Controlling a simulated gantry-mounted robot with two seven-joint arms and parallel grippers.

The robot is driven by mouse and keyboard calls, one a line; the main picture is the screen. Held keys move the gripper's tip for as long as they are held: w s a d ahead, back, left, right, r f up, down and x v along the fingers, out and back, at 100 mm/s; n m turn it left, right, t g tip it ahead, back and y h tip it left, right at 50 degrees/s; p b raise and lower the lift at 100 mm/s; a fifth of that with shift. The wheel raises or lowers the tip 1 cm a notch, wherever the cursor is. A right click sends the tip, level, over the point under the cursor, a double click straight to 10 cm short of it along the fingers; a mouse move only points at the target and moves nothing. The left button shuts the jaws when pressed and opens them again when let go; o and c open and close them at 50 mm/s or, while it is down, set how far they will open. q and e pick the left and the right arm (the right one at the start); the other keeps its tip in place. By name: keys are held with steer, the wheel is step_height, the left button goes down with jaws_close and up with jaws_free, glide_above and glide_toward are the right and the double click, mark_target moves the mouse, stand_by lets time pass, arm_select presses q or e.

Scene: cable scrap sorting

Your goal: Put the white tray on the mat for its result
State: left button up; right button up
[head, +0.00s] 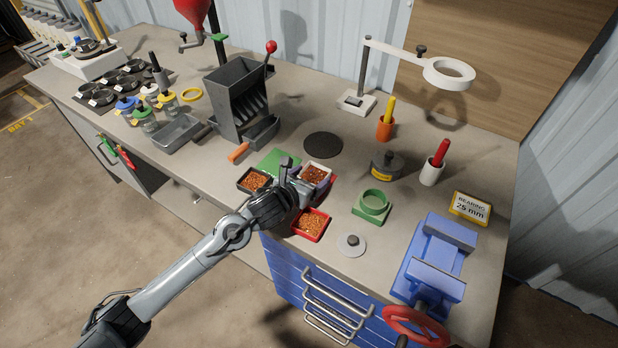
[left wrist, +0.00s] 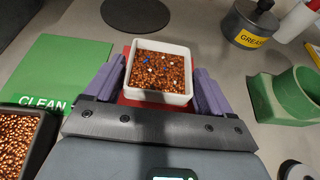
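The white tray (left wrist: 160,98), filled with copper granules and a few blue and white bits, sits over a red surface (left wrist: 127,50) that shows at its edges. In the head view the white tray (head: 316,172) is partly hidden by my left gripper (head: 305,180). The gripper's purple fingers stand on either side of the tray, with narrow red gaps showing beside it, so it looks open around the tray. The green mat marked CLEAN (left wrist: 45,70) lies bare to the left; it also shows in the head view (head: 277,161). My right gripper is not in view.
A black tray of copper granules (head: 254,181) stands left of the gripper, a red one (head: 311,225) in front. A dark round pad (head: 323,145), grease pot (head: 386,166), green ring stand (head: 372,206) and blue vise (head: 436,260) stand around. A grey hopper (head: 236,103) stands behind.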

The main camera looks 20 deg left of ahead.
arm_select(q)
steer(key=shift+o, duration=1.3)
steer(key=shift+r, duration=0.2)
steer(key=shift+s+a+r, duration=0.1)
steer(key=shift+s, duration=0.1)
steer(key=p+v, duration=0.2)
steer(key=v, duration=0.9)
steer(key=shift+s+r, duration=0.1)
steer(key=shift+s, duration=0.15)
steer(key=shift+r, duration=0.1)
